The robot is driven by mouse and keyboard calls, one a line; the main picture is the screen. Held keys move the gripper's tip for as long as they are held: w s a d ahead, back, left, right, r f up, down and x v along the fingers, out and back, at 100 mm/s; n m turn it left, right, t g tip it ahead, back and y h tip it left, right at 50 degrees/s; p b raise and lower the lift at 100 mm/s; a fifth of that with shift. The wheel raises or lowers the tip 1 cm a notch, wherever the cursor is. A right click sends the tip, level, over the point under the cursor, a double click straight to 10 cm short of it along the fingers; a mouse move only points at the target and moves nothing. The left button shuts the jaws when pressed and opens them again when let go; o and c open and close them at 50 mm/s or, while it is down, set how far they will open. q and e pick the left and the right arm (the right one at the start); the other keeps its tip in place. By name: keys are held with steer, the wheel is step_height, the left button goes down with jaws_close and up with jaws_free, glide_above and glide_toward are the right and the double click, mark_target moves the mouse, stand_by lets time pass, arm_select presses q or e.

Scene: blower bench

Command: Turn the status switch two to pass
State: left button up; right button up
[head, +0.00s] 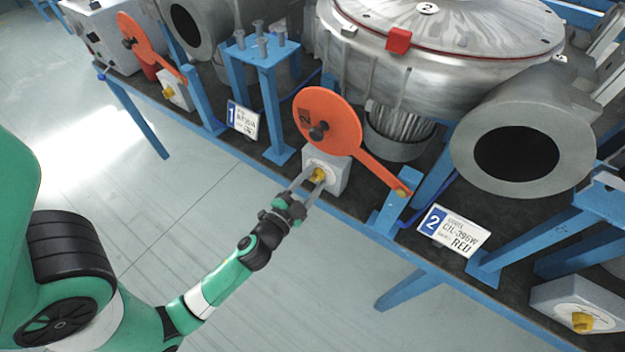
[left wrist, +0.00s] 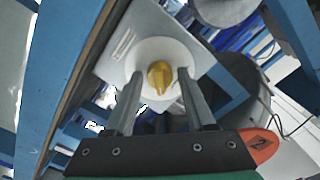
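Status switch two is a pale box (head: 338,178) at the bench's front edge, just below the orange disc marked 2. Its yellow knob (head: 318,174) faces outward. The knob also shows in the left wrist view (left wrist: 160,77), on a round white dial (left wrist: 160,50), with its ridge close to upright in that picture. My left gripper (head: 312,180) is at the switch face, pointing at the knob. In the left wrist view its two fingers (left wrist: 159,82) stand on either side of the knob with small gaps, so it is open. Dial markings are unreadable. My right gripper is not in view.
The orange disc and arm (head: 328,122) hang just above the switch, beside a big metal blower (head: 440,60). Plate 2 (head: 448,231) stands to the right, plate 1 (head: 242,119) to the left. Another yellow-knobbed switch (head: 582,322) is at lower right. Floor before the bench is clear.

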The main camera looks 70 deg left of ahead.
arm_select(q)
steer(key=shift+o, duration=0.8)
steer(key=shift+s+d, duration=0.1)
steer(key=shift+s, duration=0.05)
steer(key=b+v, duration=0.5)
steer(key=v, duration=0.6)
steer(key=shift+s+d+r, duration=0.1)
